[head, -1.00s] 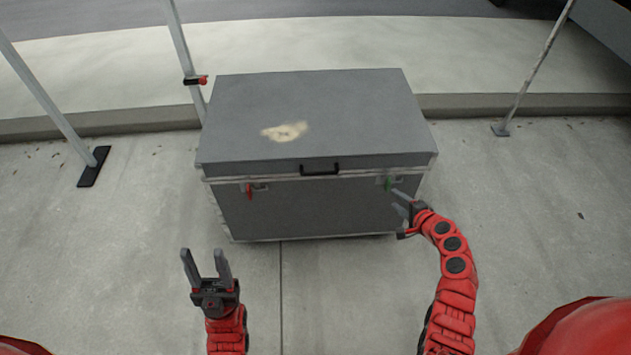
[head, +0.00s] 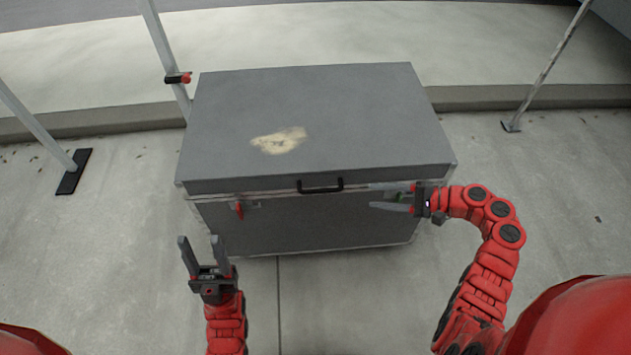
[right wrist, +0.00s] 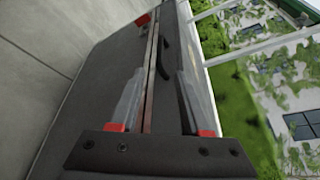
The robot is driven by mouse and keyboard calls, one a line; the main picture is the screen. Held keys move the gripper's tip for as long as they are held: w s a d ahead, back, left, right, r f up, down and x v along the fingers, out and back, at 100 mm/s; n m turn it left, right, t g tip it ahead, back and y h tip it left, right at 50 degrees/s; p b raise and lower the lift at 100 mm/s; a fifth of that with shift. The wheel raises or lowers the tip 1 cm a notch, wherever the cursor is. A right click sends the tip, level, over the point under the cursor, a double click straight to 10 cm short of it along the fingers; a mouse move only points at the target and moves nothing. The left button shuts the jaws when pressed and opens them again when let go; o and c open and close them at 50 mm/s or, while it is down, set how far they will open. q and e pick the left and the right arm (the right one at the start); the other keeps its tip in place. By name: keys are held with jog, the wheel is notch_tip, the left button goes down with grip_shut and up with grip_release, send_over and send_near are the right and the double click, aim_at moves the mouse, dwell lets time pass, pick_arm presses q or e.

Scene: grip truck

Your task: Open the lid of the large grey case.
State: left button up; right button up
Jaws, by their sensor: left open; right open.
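The large grey case (head: 300,232) stands on the concrete with its lid (head: 350,115) shut. A black handle (head: 320,186) is on the lid's front edge, with a red latch (head: 239,209) to its left. A green latch (head: 401,195) is mostly hidden by my right gripper (head: 373,196). That gripper is open at the case's upper front right, its fingers pointing left toward the handle. In the right wrist view, the seam and handle (right wrist: 162,58) show between and beyond its fingers (right wrist: 160,90); contact cannot be told. My left gripper (head: 200,240) is open and empty, in front of the case's left side.
Metal poles stand behind the case at left (head: 165,60) and right (head: 548,65). One left pole has a black foot (head: 74,171). A low curb (head: 500,98) runs behind the case. The concrete in front (head: 330,310) is clear.

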aim_at(323, 192)
jog(key=b+x, duration=0.2)
jog(key=x, duration=1.4)
jog(key=shift+a+f, duration=0.15)
jog(key=shift+a, duration=0.25)
grip_shut()
dwell(0.4)
